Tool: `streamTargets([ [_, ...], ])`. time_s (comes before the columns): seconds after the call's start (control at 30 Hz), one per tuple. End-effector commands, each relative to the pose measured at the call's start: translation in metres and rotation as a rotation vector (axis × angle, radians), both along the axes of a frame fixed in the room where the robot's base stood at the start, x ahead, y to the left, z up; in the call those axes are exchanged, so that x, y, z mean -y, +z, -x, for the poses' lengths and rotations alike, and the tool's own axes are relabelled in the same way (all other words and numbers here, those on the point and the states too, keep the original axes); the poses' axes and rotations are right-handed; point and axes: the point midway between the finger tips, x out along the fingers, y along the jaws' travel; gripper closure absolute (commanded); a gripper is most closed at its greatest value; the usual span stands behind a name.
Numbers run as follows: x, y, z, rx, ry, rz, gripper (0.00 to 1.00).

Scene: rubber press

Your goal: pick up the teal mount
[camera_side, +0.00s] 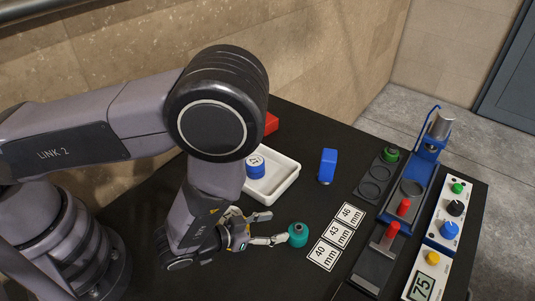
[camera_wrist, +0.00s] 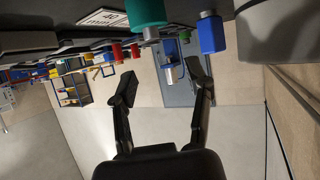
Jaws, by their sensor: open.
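The teal mount (camera_side: 298,235) stands upright on the black table, a short cylinder with a narrower darker top. My gripper (camera_side: 274,227) is low over the table just left of it, fingers spread and pointing toward it. The lower fingertip is very close to the mount; I cannot tell if they touch. In the wrist view the teal mount (camera_wrist: 147,12) is at the top edge, partly cut off. My open gripper (camera_wrist: 163,82) shows there with nothing between its fingers, and the mount lies above the gap, nearer the left finger.
A white tray (camera_side: 284,184) holding a blue-and-white piece (camera_side: 255,166) is behind my gripper. A blue block (camera_side: 327,166) stands farther back. Size cards (camera_side: 338,236) lie right of the mount. The blue press (camera_side: 427,165) and control panel (camera_side: 438,245) stand at the right.

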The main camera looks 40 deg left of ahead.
Motion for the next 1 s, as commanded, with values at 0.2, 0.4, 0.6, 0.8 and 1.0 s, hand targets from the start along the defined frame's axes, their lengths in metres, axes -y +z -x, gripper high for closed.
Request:
streamTargets([
  [0.2,0.003,-0.015,0.007,0.051,-0.04,-0.008,0.5],
  [0.4,0.01,-0.021,-0.011,0.052,-0.038,-0.007,0.5],
  [0.6,0.022,-0.035,-0.04,0.05,-0.038,-0.008,0.5],
  [0.8,0.028,-0.04,-0.051,0.05,-0.041,-0.012,0.5],
  [1.0,0.028,-0.04,-0.051,0.05,-0.042,-0.011,0.52],
])
